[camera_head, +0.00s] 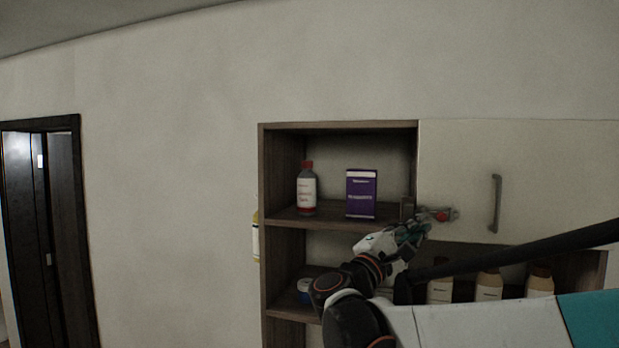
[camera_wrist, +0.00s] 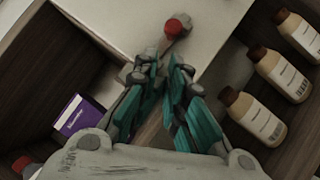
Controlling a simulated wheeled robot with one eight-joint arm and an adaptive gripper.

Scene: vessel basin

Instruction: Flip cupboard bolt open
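The cupboard bolt (camera_head: 448,214) is a small grey metal latch with a red knob, at the lower left corner of the pale cupboard door (camera_head: 540,170). In the wrist view the red knob (camera_wrist: 177,25) is just beyond my fingertips. My gripper (camera_head: 418,228) is just below and left of the bolt in the head view. In the wrist view my gripper (camera_wrist: 165,66) has its two teal fingers slightly apart, with nothing visible between them. The left fingertip overlaps grey metal near the bolt; I cannot tell whether they touch.
On the open upper shelf stand a red-capped bottle (camera_head: 307,190) and a purple box (camera_head: 361,194). Several brown-capped bottles (camera_head: 488,286) stand on the shelf below the door. The door has a vertical grey handle (camera_head: 496,203). A dark door frame (camera_head: 78,230) is at far left.

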